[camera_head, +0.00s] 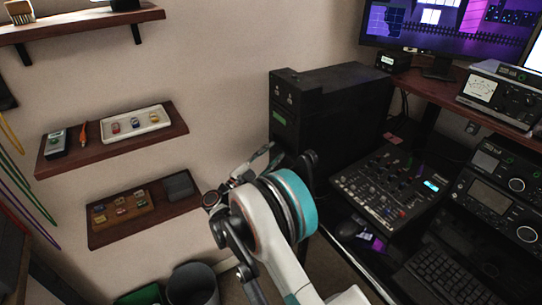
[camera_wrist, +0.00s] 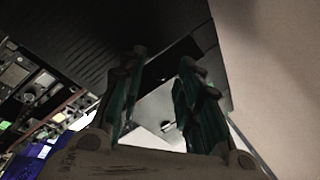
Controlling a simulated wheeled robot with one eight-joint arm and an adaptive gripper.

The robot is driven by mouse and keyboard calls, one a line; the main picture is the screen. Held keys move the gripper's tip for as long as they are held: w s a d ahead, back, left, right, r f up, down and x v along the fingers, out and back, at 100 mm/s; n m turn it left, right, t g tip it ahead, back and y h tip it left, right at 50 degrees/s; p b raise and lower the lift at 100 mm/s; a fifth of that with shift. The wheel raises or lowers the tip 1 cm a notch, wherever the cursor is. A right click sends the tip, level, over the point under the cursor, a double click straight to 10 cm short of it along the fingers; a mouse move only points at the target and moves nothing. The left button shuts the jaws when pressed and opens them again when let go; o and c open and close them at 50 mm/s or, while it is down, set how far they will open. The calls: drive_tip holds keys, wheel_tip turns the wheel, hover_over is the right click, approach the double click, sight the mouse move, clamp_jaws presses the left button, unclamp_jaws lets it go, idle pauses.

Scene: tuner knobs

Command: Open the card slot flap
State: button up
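The black tower case (camera_head: 335,100) stands on the desk's left end. A small green mark (camera_head: 279,117) shows on its narrow face. I cannot make out the card slot flap for certain in either view. My gripper (camera_head: 266,158) is beside the lower left of the tower, partly hidden by my own arm in the head view. In the wrist view my gripper (camera_wrist: 162,62) has its two fingers apart with nothing held between them. The dark tower (camera_wrist: 75,35) fills the upper left there, and the fingertips overlap its edge. Contact cannot be told.
A mixer (camera_head: 388,187) sits right of the tower, with a keyboard (camera_head: 447,275) and radio units (camera_head: 492,195) further right. Wall shelves (camera_head: 150,132) with small items are on the left. A dark bin (camera_head: 192,284) stands below. The wall between shelves and tower is bare.

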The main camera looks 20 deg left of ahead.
clamp_jaws()
drive_tip(key=shift+w+f+n+t+h, duration=0.1)
drive_tip(key=shift+f+n+t+h, duration=0.4)
drive_tip(key=shift+t, duration=0.7)
unclamp_jaws()
